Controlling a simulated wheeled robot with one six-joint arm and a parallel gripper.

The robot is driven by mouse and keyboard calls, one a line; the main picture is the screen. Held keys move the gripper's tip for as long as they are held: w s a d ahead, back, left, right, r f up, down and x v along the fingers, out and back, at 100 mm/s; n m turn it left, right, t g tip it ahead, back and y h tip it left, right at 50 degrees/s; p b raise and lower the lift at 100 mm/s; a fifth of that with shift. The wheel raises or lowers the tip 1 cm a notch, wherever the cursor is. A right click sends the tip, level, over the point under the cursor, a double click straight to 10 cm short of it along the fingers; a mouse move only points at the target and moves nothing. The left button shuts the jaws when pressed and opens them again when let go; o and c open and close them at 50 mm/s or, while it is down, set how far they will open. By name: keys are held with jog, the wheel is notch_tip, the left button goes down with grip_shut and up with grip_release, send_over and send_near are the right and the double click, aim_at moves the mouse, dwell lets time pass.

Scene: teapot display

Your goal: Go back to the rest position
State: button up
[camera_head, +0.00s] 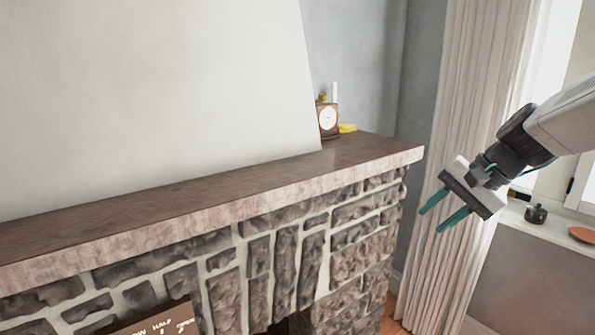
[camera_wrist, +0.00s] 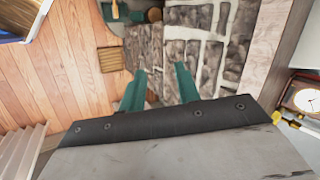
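My gripper (camera_head: 444,214) hangs in the air to the right of the fireplace mantel, in front of the pale curtain. Its two teal fingers point down and to the left, spread apart with nothing between them. The wrist view shows the same open fingers (camera_wrist: 158,85) over the stone fireplace front and wooden floor. A dark teapot (camera_head: 536,213) stands on the windowsill at right, apart from my gripper.
The wooden mantel (camera_head: 230,191) juts out left of my gripper. A small clock (camera_head: 327,119) and a yellow object (camera_head: 348,128) stand at its far end. The curtain (camera_head: 463,110) hangs behind my gripper. A reddish-brown round object (camera_head: 583,235) lies on the windowsill (camera_head: 560,232).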

jog(key=s+a+f+n+g+h, duration=0.1)
jog(key=s+n+h, duration=0.4)
jog(key=s, duration=2)
notch_tip(320, 180, down, 2)
jog(key=n+g, duration=0.1)
jog(key=n, duration=0.1)
jog(key=shift+s+f+n+h, duration=0.2)
jog(key=shift+s+n+h, duration=0.05)
jog(key=shift+n+h, duration=0.05)
